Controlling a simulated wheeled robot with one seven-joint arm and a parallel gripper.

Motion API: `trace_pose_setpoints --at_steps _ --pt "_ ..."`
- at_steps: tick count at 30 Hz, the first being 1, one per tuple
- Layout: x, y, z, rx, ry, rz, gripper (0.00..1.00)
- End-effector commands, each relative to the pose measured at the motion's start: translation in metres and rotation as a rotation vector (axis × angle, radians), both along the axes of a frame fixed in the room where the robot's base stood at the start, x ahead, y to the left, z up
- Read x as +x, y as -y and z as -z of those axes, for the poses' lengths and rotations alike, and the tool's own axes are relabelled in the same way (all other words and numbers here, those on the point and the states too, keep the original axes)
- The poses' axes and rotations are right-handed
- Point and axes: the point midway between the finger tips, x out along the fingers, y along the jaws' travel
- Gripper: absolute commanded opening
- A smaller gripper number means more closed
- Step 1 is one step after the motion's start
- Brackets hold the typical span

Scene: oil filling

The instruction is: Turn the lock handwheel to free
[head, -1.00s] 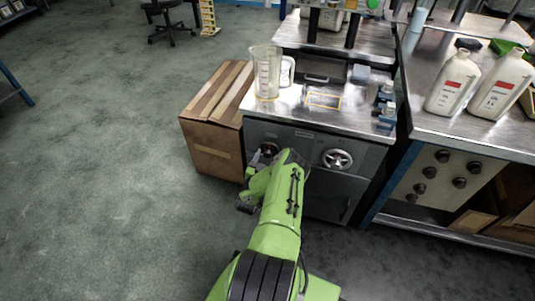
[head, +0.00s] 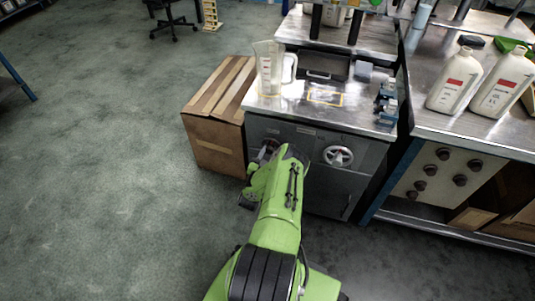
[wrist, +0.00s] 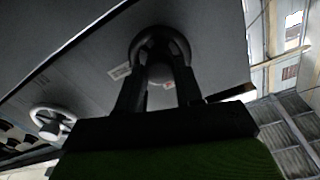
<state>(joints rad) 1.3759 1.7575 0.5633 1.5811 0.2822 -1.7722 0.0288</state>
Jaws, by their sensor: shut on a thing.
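Two handwheels are on the grey cabinet front (head: 328,185). The left one is dark (wrist: 158,33) and mostly hidden behind my arm in the head view. My gripper (wrist: 159,80) reaches it, with one finger on each side of its hub area, and is shut on it. The exact contact is too dark to make out. The right handwheel is silver with spokes (head: 338,156); it also shows at the left of the wrist view (wrist: 52,122), clear of my gripper. Which wheel is the lock is not readable.
A clear measuring jug (head: 270,70) stands on the metal cabinet top. A cardboard box (head: 215,140) is against the cabinet's left side. White bottles (head: 455,80) stand on the right bench (head: 430,117). The floor to the left (head: 90,170) is open.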

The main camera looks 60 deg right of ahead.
Motion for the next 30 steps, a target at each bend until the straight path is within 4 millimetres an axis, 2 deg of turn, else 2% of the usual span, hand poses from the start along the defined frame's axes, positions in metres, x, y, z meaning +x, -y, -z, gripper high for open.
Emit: trace_pose_setpoints --at_steps 30 --pt "-0.0018 0.0006 0.0006 0.147 0.939 0.0 0.05"
